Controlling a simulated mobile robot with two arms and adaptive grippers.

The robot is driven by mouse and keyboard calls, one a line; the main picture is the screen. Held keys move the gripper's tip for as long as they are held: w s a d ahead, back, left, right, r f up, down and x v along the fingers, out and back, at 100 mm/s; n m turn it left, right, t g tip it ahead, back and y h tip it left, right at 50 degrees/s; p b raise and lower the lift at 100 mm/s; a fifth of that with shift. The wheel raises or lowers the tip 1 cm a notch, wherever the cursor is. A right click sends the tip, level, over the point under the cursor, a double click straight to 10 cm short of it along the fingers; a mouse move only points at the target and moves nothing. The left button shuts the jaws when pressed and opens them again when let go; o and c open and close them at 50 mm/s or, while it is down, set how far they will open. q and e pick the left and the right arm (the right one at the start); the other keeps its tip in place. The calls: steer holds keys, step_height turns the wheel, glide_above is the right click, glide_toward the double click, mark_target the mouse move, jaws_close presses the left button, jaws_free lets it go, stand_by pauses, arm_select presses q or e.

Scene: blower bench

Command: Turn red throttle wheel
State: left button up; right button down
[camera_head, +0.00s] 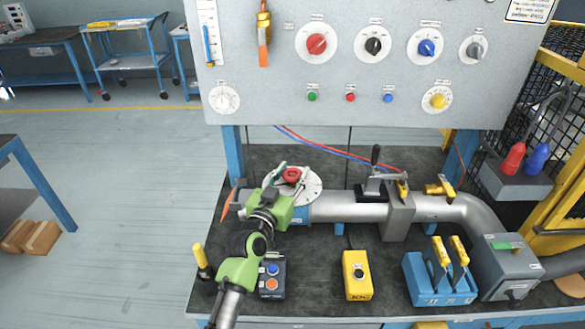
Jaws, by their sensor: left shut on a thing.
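The red throttle wheel (291,175) is a small red piece over a round pale dial plate (312,190) at the left end of the grey pipe. My left arm reaches up from the bottom, and its green gripper (282,179) is at the wheel, shut on it. The gripper and its wrist hide part of the wheel and dial plate, so the finger contact is hard to make out. My right gripper is not in view.
A grey panel (270,100) with several knobs stands behind the bench. A clamp lever (375,158), a yellow button box (357,275), a dark button box (272,279) and a blue box with yellow levers (437,280) are nearby.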

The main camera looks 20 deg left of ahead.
arm_select(q)
steer(key=shift+r, duration=0.15)
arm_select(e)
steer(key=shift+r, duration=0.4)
arm_select(q)
steer(key=o, duration=1.1)
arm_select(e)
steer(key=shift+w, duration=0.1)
arm_select(q)
steer(key=s, duration=1.2)
steer(key=shift+a, duration=0.3)
steer(key=shift+s+f, duration=0.1)
steer(key=shift+f, duration=0.15)
